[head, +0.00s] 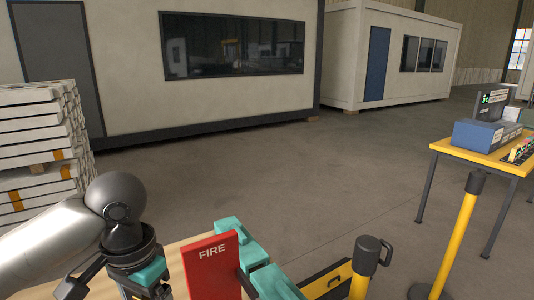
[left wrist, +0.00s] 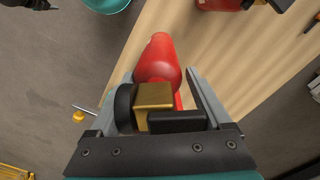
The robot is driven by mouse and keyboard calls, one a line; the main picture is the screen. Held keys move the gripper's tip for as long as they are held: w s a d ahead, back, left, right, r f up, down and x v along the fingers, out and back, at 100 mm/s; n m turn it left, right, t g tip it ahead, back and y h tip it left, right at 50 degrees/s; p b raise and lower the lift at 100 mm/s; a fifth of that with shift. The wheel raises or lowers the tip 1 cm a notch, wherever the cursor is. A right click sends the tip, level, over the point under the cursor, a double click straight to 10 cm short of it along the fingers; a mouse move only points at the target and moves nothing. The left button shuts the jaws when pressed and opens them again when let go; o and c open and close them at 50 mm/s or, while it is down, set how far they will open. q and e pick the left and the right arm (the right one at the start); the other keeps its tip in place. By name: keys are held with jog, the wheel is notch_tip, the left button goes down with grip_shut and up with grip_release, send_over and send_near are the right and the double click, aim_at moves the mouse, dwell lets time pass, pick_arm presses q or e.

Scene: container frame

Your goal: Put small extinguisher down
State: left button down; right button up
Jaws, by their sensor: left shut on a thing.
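The small extinguisher (left wrist: 157,62) is red with a brass valve (left wrist: 153,96) and a black handle. In the left wrist view, it lies between the two grey fingers of my left gripper (left wrist: 160,78), which is shut on it. The extinguisher is over or at the edge of a light wooden top (left wrist: 222,62); I cannot tell whether it touches. In the head view, my left wrist is at the bottom left, but its fingers and the extinguisher are hidden or out of frame.
A yellow post (head: 362,275) is close by on the right. Another red object (left wrist: 218,4) is on the wooden top. Stacked slabs (head: 40,140) stand left.

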pick_arm(q)
notch_tip(320, 180, down, 5)
jog(key=s+d+n+b, duration=0.2)
jog(key=n+b, duration=0.2)
jog(key=shift+s+d, duration=0.15)
jog(key=shift+d, duration=0.25)
pick_arm(e)
jog(key=shift+f, duration=2.55)
